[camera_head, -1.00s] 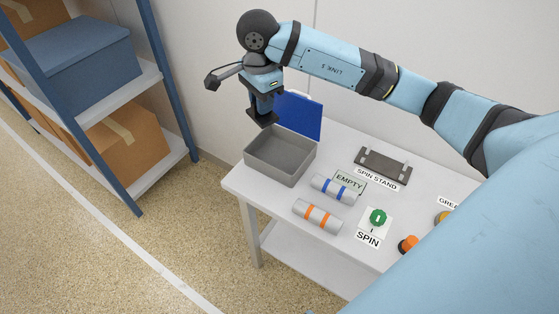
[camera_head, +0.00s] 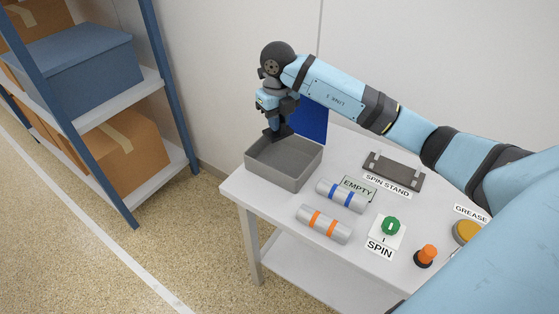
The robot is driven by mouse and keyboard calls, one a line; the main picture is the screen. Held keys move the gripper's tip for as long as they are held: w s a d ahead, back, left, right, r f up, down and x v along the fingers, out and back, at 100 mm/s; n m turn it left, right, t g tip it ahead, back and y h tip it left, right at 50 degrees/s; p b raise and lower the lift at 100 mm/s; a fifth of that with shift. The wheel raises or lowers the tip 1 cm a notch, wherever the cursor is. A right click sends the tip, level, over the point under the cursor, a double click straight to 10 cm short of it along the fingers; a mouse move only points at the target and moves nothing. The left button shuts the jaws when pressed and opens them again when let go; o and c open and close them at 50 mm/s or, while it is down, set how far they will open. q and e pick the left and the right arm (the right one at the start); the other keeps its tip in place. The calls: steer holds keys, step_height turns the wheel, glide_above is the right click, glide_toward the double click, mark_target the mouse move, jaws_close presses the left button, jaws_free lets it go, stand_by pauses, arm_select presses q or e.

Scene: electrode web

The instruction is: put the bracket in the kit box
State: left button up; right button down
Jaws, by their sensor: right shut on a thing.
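The grey open box (camera_head: 300,181), which I take for the kit box, stands at the far left corner of the white table. My right gripper (camera_head: 279,134) points down at its back left part, with the tips at about rim height. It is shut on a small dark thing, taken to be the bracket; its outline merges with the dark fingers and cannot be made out. Whether it touches the box is unclear. My left gripper is not in view.
A blue panel (camera_head: 313,122) stands behind the box. Right of the box lie a blue-banded cylinder (camera_head: 342,196), an orange-banded cylinder (camera_head: 324,224), the spin stand (camera_head: 394,172), a green knob (camera_head: 390,226) and an orange button (camera_head: 427,254). Shelving (camera_head: 165,90) stands left.

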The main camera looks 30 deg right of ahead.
step_height(320, 180, down, 9)
steer(key=shift+f, duration=2.5)
steer(key=c, duration=1.1)
jaws_free()
steer(key=shift+f, duration=0.15)
